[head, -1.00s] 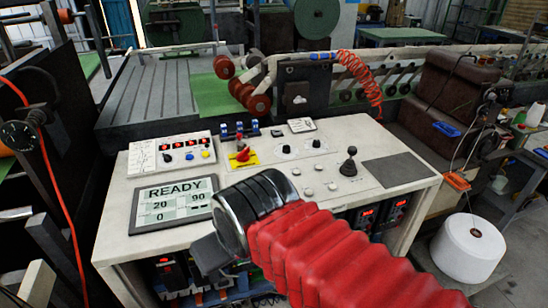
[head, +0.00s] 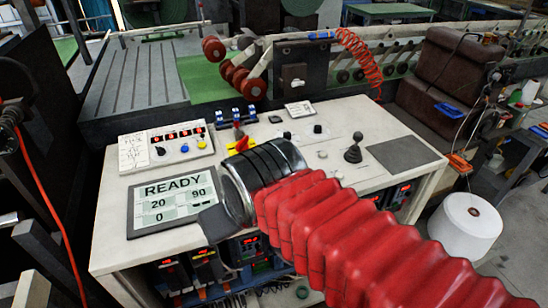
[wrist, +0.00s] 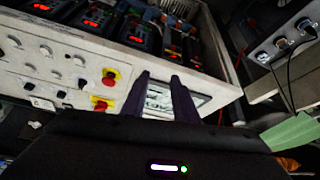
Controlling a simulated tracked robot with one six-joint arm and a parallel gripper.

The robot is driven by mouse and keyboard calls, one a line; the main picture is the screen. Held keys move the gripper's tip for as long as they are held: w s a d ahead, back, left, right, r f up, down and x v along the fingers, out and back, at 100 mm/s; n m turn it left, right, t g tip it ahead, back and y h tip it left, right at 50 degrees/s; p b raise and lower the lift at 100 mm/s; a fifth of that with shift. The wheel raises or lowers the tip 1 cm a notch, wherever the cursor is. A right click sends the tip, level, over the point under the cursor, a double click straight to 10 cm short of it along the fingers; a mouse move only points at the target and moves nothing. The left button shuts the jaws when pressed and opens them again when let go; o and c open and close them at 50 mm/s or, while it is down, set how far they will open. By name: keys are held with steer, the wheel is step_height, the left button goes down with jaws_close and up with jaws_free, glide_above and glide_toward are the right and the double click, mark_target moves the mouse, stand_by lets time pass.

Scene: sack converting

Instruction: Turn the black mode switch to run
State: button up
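The control console (head: 115,240) stands in front of me with its READY display (head: 172,200). Several small black knobs are on it: one on the small white panel (head: 161,151), others at the back (head: 275,118) and right of the red-and-yellow switch (head: 318,129). No label is readable, so I cannot tell which is the mode switch. My gripper (wrist: 160,78) shows in the wrist view with two dark fingers apart and nothing between them; the display (wrist: 160,100) lies behind the gap.
A black joystick (head: 353,150) and a dark pad (head: 406,154) are on the right of the console. The red-and-yellow switch (head: 238,143) is partly behind my arm. Blue switches (head: 237,115) line the back edge. A white roll (head: 465,225) stands on the floor at right.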

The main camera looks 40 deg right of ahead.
steer(key=w+d+r+m+g, duration=0.25)
steer(key=w+d+r, duration=0.45)
steer(key=w+d, duration=0.5)
steer(key=w+d+f+g, duration=0.2)
steer(key=w+d, duration=0.6)
steer(key=d, duration=0.4)
steer(key=shift+w+d+g, duration=0.2)
steer(key=shift+w+g, duration=0.1)
steer(key=shift+g, duration=0.25)
steer(key=shift+f, duration=0.15)
step_height(320, 180, down, 14)
steer(key=shift+r, duration=0.2)
jaws_close()
